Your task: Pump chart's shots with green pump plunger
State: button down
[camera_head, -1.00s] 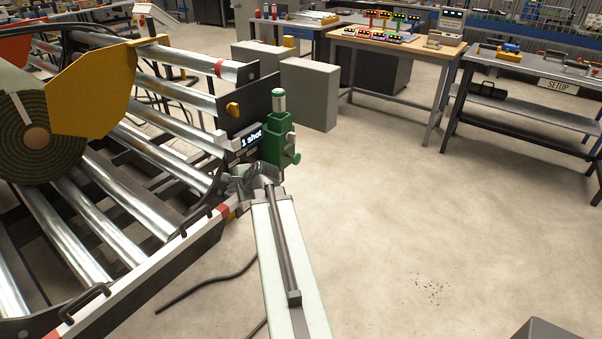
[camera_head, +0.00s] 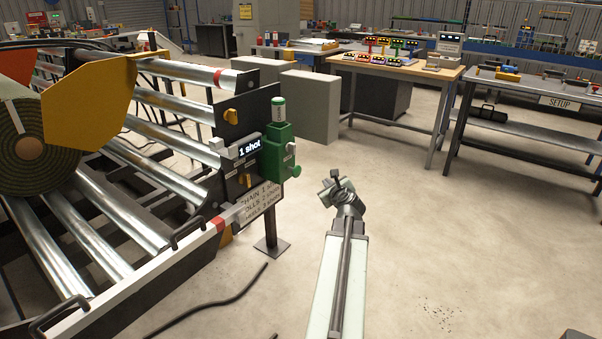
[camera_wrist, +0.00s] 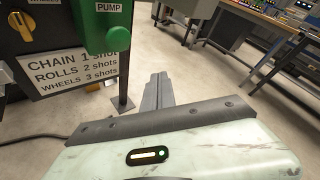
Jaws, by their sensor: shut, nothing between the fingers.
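The green pump body (camera_head: 277,150) is fixed to the dark end plate of the roller machine. A pale and green upright cylinder (camera_head: 278,108) stands on its top, and a round green knob (camera_head: 291,173) sticks out at its lower right. The green pump part (camera_wrist: 104,25) shows under a "PUMP" label. My gripper (camera_head: 336,183) is shut and empty, right of the pump and apart from it.
A turf roll (camera_head: 30,150) lies on the steel rollers at left, by a yellow plate (camera_head: 85,108). An orange-yellow knob (camera_head: 230,116) sits on the end plate. A black hose (camera_head: 225,300) lies on the floor. Grey blocks (camera_head: 310,105) stand behind. Floor at right is clear.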

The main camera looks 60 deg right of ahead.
aim_at(299, 172)
jog(key=w, duration=0.9)
dwell(2.0)
jog(key=shift+w, duration=0.35)
jog(key=shift+w, duration=1.3)
dwell(1.0)
dwell(0.4)
jog(key=shift+s, duration=1.7)
jog(key=s, duration=0.5)
